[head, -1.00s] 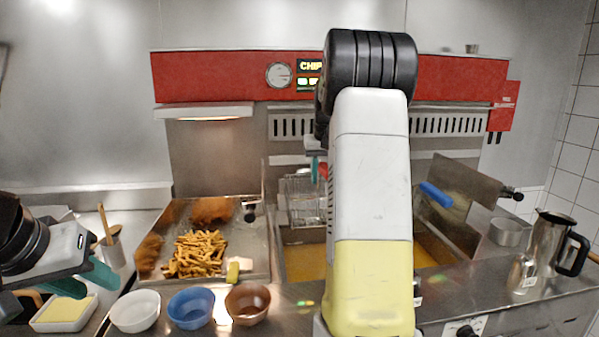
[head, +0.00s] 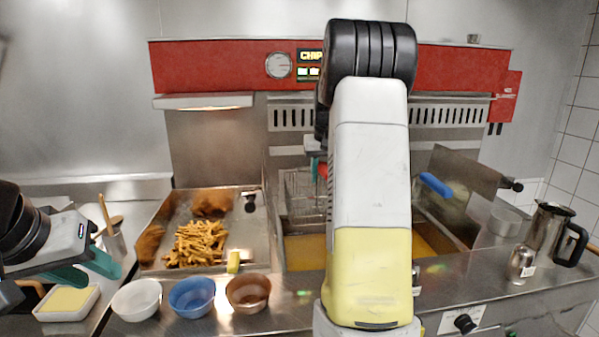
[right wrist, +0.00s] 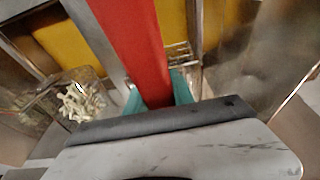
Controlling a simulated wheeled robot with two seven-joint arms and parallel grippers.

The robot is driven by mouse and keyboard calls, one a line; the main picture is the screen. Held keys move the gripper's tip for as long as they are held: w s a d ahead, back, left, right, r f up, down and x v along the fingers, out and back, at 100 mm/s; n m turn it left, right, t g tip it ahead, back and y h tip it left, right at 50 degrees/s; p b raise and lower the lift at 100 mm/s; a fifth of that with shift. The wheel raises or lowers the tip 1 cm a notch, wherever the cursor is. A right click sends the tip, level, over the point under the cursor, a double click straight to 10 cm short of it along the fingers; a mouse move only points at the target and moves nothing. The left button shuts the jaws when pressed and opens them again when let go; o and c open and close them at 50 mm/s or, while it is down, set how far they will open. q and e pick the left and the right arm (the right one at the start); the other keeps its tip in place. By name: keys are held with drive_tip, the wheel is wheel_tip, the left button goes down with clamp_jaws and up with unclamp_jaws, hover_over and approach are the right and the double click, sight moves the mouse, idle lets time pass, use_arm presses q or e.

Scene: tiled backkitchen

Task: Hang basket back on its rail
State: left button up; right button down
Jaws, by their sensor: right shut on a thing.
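The wire fry basket (head: 303,190) is at the back of the left fryer well, above the yellow oil, partly hidden by my right arm. My right gripper (head: 318,160) is mostly hidden behind that arm in the head view. In the right wrist view my right gripper (right wrist: 158,98) has its teal fingers shut around a red handle (right wrist: 135,40). Whether the basket touches a rail is hidden. The slotted back panel (head: 290,117) stands behind the well. My left gripper (head: 100,275) is open and empty at the far left, above the counter.
A tray (head: 262,225) of fries and fried pieces lies left of the fryer. White (head: 136,299), blue (head: 192,297) and brown (head: 248,293) bowls stand in front. A blue handle (head: 435,184) is right of my arm. A steel jug (head: 548,232) stands far right.

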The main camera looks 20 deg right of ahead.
drive_tip(key=shift+f, duration=0.15)
drive_tip(key=c, duration=1)
unclamp_jaws()
drive_tip(key=v, duration=0.8)
drive_tip(key=shift+f, duration=0.1)
drive_tip(key=s+a+r+n+t+y, duration=0.2)
drive_tip(key=s+a, duration=1.2)
drive_tip(key=s, duration=0.1)
drive_tip(key=shift+n+t+y, duration=0.5)
drive_tip(key=shift+n, duration=0.2)
drive_tip(key=s+a+f, duration=0.2)
drive_tip(key=s, duration=0.2)
drive_tip(key=s+a+f, duration=0.2)
drive_tip(key=s+a, duration=0.1)
drive_tip(key=s, duration=0.2)
drive_tip(key=s+a+f, duration=0.2)
drive_tip(key=s+a, duration=0.1)
drive_tip(key=s, duration=0.1)
drive_tip(key=shift+s+a, duration=0.1)
drive_tip(key=shift+s, duration=0.1)
